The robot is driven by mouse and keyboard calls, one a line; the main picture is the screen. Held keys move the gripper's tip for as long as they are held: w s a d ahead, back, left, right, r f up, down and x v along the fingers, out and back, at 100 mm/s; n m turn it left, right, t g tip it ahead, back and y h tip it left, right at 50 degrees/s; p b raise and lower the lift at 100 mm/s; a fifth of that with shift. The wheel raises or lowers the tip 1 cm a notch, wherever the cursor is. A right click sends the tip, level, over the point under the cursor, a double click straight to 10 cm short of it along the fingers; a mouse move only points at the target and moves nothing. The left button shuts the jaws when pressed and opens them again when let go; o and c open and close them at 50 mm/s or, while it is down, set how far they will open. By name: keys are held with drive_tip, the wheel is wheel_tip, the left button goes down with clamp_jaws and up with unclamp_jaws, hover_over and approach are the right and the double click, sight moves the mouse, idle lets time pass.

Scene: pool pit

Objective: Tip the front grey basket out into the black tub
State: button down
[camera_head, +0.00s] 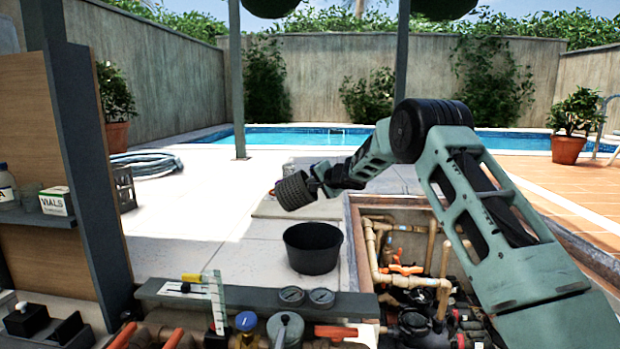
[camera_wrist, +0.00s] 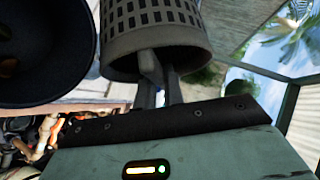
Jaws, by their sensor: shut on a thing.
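The grey basket (camera_head: 294,191) is a perforated cup, held tilted in the air to the upper left of the black tub. My gripper (camera_head: 318,182) is shut on it at its side. In the wrist view the basket (camera_wrist: 150,35) shows its slotted wall and a solid band, with the gripper fingers (camera_wrist: 158,85) against it. The black tub (camera_head: 313,250) stands upright on the pale paving below the basket. In the wrist view its dark round shape (camera_wrist: 45,50) fills the upper left.
An open pit (camera_head: 400,270) with pipes and valves lies right of the tub. A ledge with gauges (camera_head: 305,297) and valves runs along the front. A post (camera_head: 237,80) stands behind. Paving left of the tub is clear.

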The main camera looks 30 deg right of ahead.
drive_tip(key=p, duration=0.1)
drive_tip(key=r+p, duration=0.1)
drive_tip(key=r+n+g+h+p, duration=0.1)
drive_tip(key=shift+s+d+p, duration=0.2)
drive_tip(key=shift+d+p, duration=0.05)
drive_tip(key=shift+p, duration=0.05)
drive_tip(key=r+p, duration=0.1)
drive_tip(key=p, duration=0.2)
drive_tip(key=r+n+g+h+p, duration=0.1)
drive_tip(key=p, duration=0.3)
drive_tip(key=shift+s+d, duration=0.2)
drive_tip(key=shift+d, duration=0.15)
drive_tip(key=shift+f, duration=0.3)
drive_tip(key=shift+s+d+r+n+g+h, duration=0.2)
drive_tip(key=shift+d+r+n+g+h, duration=0.1)
drive_tip(key=shift+r+n+g+h, duration=0.35)
drive_tip(key=shift+s+d+r+n+g+h, duration=0.3)
drive_tip(key=shift+r+g, duration=0.25)
drive_tip(key=shift+r, duration=0.25)
drive_tip(key=shift+w, duration=0.1)
